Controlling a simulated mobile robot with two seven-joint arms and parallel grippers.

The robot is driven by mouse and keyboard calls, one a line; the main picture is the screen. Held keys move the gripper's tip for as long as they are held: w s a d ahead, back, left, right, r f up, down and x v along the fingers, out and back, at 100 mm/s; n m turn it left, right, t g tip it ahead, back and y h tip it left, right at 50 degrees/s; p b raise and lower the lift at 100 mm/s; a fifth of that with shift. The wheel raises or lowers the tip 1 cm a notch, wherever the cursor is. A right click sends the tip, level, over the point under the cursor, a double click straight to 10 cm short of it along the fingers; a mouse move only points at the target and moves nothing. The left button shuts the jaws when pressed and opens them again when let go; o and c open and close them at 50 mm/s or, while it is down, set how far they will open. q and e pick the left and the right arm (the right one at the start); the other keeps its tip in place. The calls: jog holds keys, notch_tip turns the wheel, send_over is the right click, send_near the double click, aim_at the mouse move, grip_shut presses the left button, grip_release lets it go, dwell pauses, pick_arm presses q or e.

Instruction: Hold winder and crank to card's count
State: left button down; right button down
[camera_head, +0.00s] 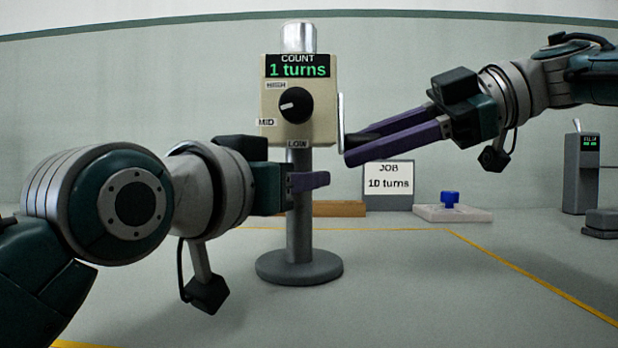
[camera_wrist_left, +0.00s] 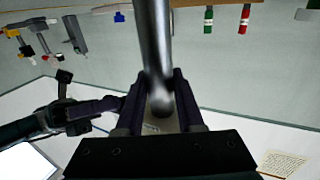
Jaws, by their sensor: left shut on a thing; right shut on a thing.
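The winder (camera_head: 272,105) is a beige box on a grey post (camera_head: 299,235) with a round base. Its display reads "COUNT 1 turns". Its black dial (camera_head: 295,105) points left, towards the MID label. The job card (camera_head: 388,190) behind reads "JOB 10 turns". My left gripper (camera_head: 305,181) is shut on the post below the box; the left wrist view shows the post (camera_wrist_left: 155,45) between its fingers. My right gripper (camera_head: 352,148) is shut on the crank's dark handle (camera_head: 365,136), at the right side of the box beside the pale crank arm (camera_head: 341,115). The fingers partly hide the handle.
A white block with a blue knob (camera_head: 450,201) stands behind at the right. A tan bar (camera_head: 338,208) lies behind the post. A grey device with a green display (camera_head: 581,175) stands at far right. Yellow lines mark the table, which is clear in front.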

jog(key=shift+s+r+m+g, duration=0.2)
jog(key=shift+s+m+g, duration=0.1)
jog(key=shift+m, duration=0.2)
jog(key=c, duration=0.7)
grip_release()
jog(key=shift+o, duration=0.2)
jog(key=shift+f, duration=0.1)
jog(key=shift+w, duration=0.1)
